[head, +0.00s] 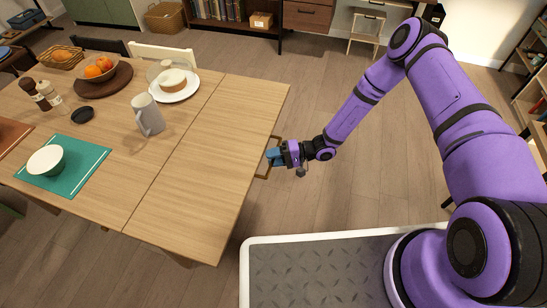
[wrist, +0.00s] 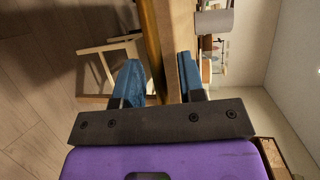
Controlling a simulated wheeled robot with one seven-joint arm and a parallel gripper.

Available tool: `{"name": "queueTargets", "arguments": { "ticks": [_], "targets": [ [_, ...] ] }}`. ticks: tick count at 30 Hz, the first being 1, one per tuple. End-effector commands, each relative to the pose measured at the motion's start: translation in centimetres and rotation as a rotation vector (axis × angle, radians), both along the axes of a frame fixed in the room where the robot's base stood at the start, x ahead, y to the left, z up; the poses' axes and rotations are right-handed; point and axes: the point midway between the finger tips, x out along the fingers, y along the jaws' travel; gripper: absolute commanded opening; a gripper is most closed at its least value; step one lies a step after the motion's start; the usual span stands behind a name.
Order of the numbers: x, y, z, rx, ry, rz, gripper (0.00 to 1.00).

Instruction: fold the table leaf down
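The wooden table leaf (head: 205,150) is the right-hand section of the table, level with the rest across a thin seam. A wooden handle-like frame (head: 262,172) projects from the leaf's right edge. My gripper (head: 273,157) is at this edge, beside the frame, its blue fingertips partly overlapping it. In the wrist view, the fingers of my gripper (wrist: 162,80) stand apart on either side of a wooden strip (wrist: 170,45). A gap shows between the left finger and the strip. Whether the right finger touches it I cannot tell.
On the table's fixed part (head: 105,190) stand a grey mug (head: 148,115), a cake plate (head: 175,90), a fruit bowl (head: 99,70) and a cream bowl (head: 45,160) on a green mat (head: 85,160). The leaf's top is bare.

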Motion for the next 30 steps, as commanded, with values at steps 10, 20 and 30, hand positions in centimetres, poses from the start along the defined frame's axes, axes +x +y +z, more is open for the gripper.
{"name": "queueTargets", "arguments": {
  "ticks": [10, 20, 30],
  "targets": [
    [0.0, 0.0, 0.0, 0.000, 0.000, 0.000, 0.00],
    [-0.1, 0.2, -1.2, 0.000, 0.002, 0.001, 0.00],
    [-0.1, 1.4, -7.3, -0.001, 0.002, -0.001, 0.00]
  ]
}}
